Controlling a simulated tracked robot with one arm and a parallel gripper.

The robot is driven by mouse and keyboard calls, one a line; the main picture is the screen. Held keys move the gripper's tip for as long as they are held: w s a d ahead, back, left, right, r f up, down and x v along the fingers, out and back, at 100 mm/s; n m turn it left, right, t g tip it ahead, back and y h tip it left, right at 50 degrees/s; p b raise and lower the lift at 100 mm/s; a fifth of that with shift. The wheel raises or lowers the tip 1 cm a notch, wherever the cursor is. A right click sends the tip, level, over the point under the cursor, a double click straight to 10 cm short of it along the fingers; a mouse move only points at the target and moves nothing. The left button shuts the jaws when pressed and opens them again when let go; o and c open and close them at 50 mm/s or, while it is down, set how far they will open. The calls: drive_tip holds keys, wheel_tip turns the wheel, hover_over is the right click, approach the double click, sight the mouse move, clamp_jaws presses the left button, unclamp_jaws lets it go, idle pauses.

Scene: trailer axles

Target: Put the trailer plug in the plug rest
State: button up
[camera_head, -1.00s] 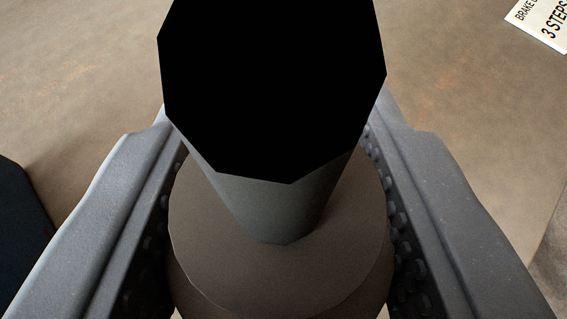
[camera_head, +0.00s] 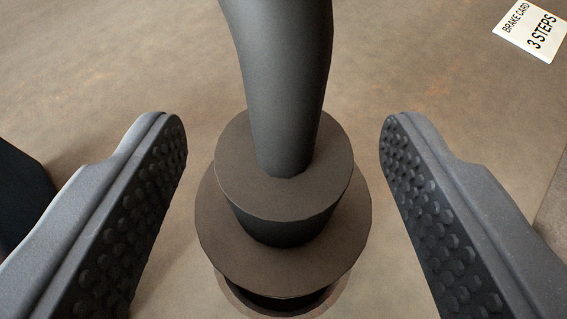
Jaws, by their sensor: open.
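The trailer plug (camera_head: 285,200) is a dark stepped round body with a thick grey cable (camera_head: 280,80) rising from its top. It stands upright in the middle of the camera view. A round base (camera_head: 283,305) shows partly beneath its wide flange; I cannot tell for sure whether this is the plug rest, as the plug hides most of it. My gripper (camera_head: 284,145) is open, with one studded finger on each side of the plug and a clear gap between each finger and the plug.
A white card reading "BRAKE CARD 3 STEPS" (camera_head: 532,28) lies on the brown surface at the top right. A dark block (camera_head: 22,195) stands at the left edge. The brown surface around the plug looks clear.

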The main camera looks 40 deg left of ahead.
drive_tip(key=p+v, duration=0.2)
drive_tip(key=v, duration=0.8)
drive_tip(key=shift+s, duration=0.1)
drive_tip(key=shift+d+r, duration=0.1)
drive_tip(key=w+d+r+m+t+h, duration=0.2)
drive_tip(key=w+d+r+h, duration=0.1)
drive_tip(key=d+r, duration=0.8)
drive_tip(key=w+d+r+m+t+h, duration=0.25)
drive_tip(key=d+r, duration=0.55)
drive_tip(key=r, duration=0.5)
drive_tip(key=s+d+r+m+h, duration=0.1)
drive_tip(key=s+d+r+m, duration=0.1)
drive_tip(key=s+d+r, duration=0.4)
drive_tip(key=s+d+r+m+h, duration=0.1)
drive_tip(key=s+d+r, duration=0.5)
drive_tip(key=r, duration=0.8)
drive_tip(key=shift+s+d+r+m+t+h, duration=0.25)
drive_tip(key=shift+s+m+t+h, duration=0.15)
drive_tip(key=shift+h, duration=0.25)
